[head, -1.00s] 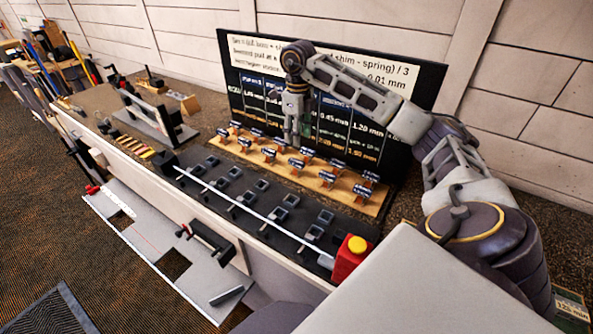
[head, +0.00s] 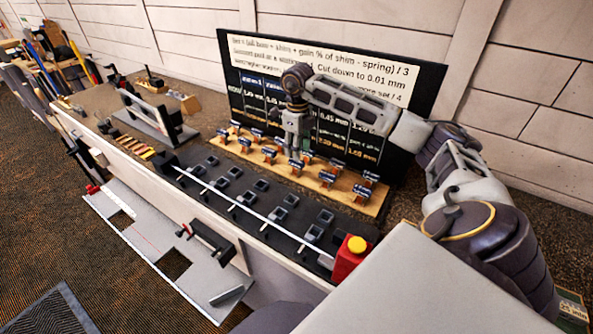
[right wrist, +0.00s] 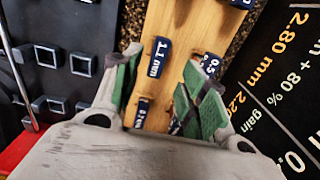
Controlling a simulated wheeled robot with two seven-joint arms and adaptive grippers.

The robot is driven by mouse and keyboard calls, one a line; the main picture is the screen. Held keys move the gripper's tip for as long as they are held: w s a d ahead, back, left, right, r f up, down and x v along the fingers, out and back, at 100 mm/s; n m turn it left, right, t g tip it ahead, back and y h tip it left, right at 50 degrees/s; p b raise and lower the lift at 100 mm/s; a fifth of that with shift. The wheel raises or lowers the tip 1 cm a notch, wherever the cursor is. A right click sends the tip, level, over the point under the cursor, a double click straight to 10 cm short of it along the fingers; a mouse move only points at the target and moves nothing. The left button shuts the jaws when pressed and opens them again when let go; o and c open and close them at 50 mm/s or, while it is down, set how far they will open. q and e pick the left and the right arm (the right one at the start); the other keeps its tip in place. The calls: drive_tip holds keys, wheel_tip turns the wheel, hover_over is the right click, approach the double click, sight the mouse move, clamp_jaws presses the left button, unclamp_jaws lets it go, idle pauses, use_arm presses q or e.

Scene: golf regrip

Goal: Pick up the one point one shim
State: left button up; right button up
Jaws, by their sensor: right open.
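The blue label reading 1.1 mm (right wrist: 158,58) shows on the wooden rack in the right wrist view, between the two green-padded fingers of my right gripper (right wrist: 163,80). The gripper is open, with nothing held. A shim itself is hard to make out by that label. In the head view my right gripper (head: 295,152) points down over the middle of the wooden rack (head: 345,196), close above its labelled holders. The labels are too small to read there, and the gripper hides part of the rack. My left gripper is in neither view.
Other labels stand on both sides of the gripper, one partly behind the right finger. A black board with square sockets (head: 290,200) lies in front of the rack, with a red box and yellow button (head: 352,258) at its right end. A black sign (head: 400,75) stands behind.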

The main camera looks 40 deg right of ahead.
sight(297, 167)
drive_tip(key=shift+a+f+p, duration=0.15)
drive_tip(key=shift+f+p, duration=0.25)
drive_tip(key=shift+f, duration=2.15)
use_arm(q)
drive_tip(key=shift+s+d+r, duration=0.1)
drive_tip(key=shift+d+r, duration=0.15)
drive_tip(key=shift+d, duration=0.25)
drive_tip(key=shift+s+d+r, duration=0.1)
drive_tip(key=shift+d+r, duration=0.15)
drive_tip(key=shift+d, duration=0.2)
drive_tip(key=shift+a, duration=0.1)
use_arm(e)
drive_tip(key=c, duration=0.7)
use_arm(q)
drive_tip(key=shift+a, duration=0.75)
use_arm(e)
clamp_jaws()
